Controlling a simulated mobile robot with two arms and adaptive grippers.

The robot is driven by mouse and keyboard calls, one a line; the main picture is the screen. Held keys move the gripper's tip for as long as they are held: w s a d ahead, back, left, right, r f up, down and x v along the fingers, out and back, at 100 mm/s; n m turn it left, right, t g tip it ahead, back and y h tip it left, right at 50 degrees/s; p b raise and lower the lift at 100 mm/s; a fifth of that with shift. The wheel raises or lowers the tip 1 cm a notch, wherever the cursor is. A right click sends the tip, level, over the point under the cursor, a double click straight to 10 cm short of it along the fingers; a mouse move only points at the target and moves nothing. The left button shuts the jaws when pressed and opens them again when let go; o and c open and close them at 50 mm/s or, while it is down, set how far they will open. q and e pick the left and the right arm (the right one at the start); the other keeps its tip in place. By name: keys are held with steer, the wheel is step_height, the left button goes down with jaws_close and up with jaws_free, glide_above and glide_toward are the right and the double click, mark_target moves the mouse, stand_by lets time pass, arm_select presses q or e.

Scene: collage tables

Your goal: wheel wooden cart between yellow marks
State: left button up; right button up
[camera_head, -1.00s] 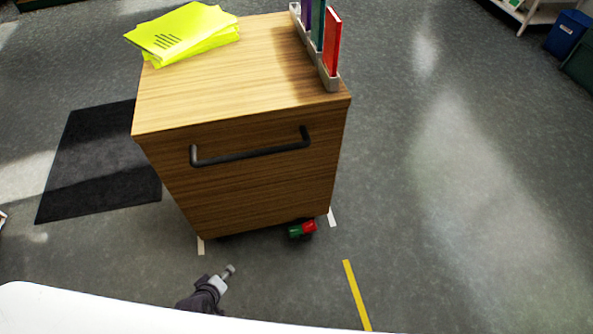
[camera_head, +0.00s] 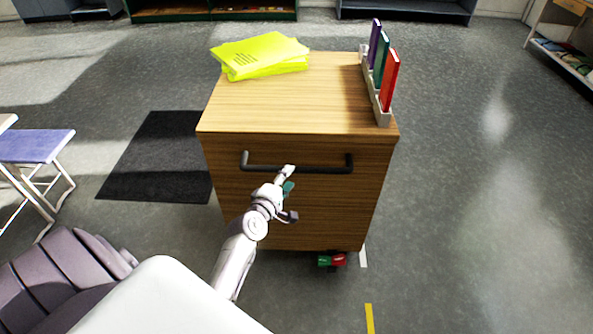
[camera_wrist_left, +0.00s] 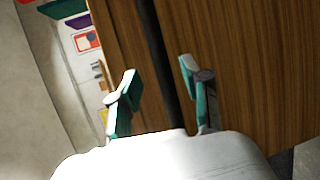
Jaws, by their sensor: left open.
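The wooden cart (camera_head: 300,215) stands upright in front of me, with a dark bar handle (camera_head: 325,168) across its near face. My left gripper (camera_head: 287,180) is at the handle, near its middle. In the left wrist view the handle (camera_wrist_left: 158,50) runs between the two open fingers of the left gripper (camera_wrist_left: 157,88); the fingers are apart and not closed on it. One yellow mark (camera_head: 369,318) lies on the floor at the lower right, nearer me than the cart. No second yellow mark shows. My right gripper is not in view.
Yellow booklets (camera_head: 258,58) and a rack with upright books (camera_head: 382,85) are on the cart top. A red and green caster pedal (camera_head: 332,260) shows below. A dark mat (camera_head: 155,160) and a purple stool (camera_head: 38,146) are left. The floor to the right is clear.

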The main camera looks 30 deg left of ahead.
mark_target(294, 172)
arm_select(q)
steer(key=x, duration=0.5)
steer(key=shift+w+f+b, duration=0.1)
steer(key=shift+w+b, duration=0.1)
steer(key=shift+b, duration=0.1)
jaws_close()
